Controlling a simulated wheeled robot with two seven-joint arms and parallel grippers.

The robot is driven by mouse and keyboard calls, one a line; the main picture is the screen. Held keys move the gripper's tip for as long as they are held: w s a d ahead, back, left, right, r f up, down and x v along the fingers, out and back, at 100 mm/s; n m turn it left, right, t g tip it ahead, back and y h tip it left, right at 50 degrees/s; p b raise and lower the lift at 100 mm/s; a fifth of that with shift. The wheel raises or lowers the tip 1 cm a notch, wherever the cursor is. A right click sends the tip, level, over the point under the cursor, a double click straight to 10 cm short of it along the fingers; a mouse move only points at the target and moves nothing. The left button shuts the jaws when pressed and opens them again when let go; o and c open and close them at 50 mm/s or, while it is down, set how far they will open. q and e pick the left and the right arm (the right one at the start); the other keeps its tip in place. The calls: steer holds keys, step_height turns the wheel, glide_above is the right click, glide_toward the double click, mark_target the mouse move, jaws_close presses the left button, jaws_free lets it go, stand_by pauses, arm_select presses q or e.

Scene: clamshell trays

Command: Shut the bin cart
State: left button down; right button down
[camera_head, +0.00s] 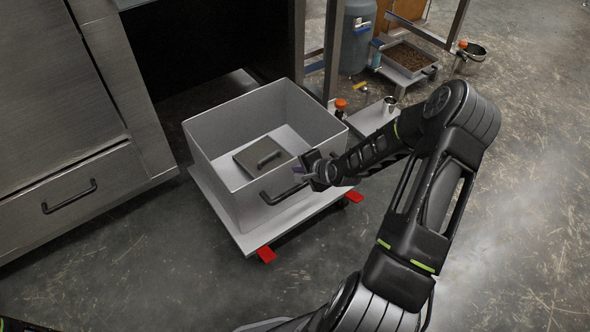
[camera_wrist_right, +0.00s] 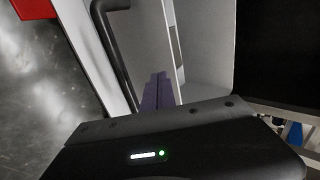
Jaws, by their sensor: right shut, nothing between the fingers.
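The bin cart is an open-topped, light grey box (camera_head: 215,172) on a flat wheeled platform (camera_head: 232,228) with red pedals. A dark bar handle (camera_head: 283,196) is on its front wall and also shows in the right wrist view (camera_wrist_right: 118,60). A grey-brown panel with its own dark handle (camera_head: 248,155) lies inside the box. My right gripper (camera_head: 300,170) is at the front wall's top edge, just above and right of the handle. Its purple fingers (camera_wrist_right: 158,92) are shut and empty. Whether they touch the wall is unclear. My left gripper is out of view.
A dark opening (camera_head: 205,40) lies behind the cart. A metal cabinet with a handled drawer (camera_head: 75,200) stands left. A metal frame (camera_head: 334,50), a blue-grey drum (camera_head: 357,35) and a low tray (camera_head: 408,60) stand at back right. Floor in front is clear.

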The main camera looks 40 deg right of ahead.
steer(key=shift+w, duration=1.05)
